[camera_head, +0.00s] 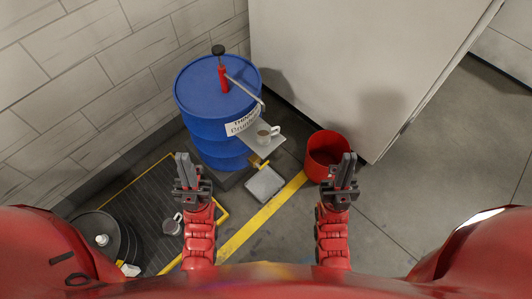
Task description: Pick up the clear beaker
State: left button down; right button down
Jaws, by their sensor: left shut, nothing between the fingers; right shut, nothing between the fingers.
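A small beaker (264,136) with a handle, pale and apparently clear, stands upright on a grey shelf plate (290,144) at the front of the blue drum. A second small jug-like vessel (171,226) stands low at the left, on or near the dark grating; I cannot tell if it is clear. My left gripper (187,160) is shut and empty, to the left of the shelf beaker and above the grating. My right gripper (346,160) is shut and empty, to the right of the beaker, in front of the red bucket. Neither gripper touches a beaker.
The blue drum (205,115) carries a red hand pump (223,80) with a spout above the shelf. A grey tray (265,184) lies on the floor below. A red bucket (326,142) stands at right, beside a pale cabinet (340,60). A dark round container (95,235) stands at lower left.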

aim_at(264, 134)
jog(key=k+l+u, duration=0.2)
jog(key=u, duration=0.2)
jog(key=k+l+u, duration=0.2)
jog(key=u, duration=0.15)
jog(key=k+u, duration=0.4)
jog(key=k+l+u, duration=0.1)
jog(key=u, duration=0.25)
jog(key=z, duration=1.15)
jog(key=i+l+u, duration=0.35)
jog(key=i, duration=0.2)
jog(key=i+l+u, duration=0.75)
jog(key=i+l, duration=0.15)
jog(key=l, duration=0.15)
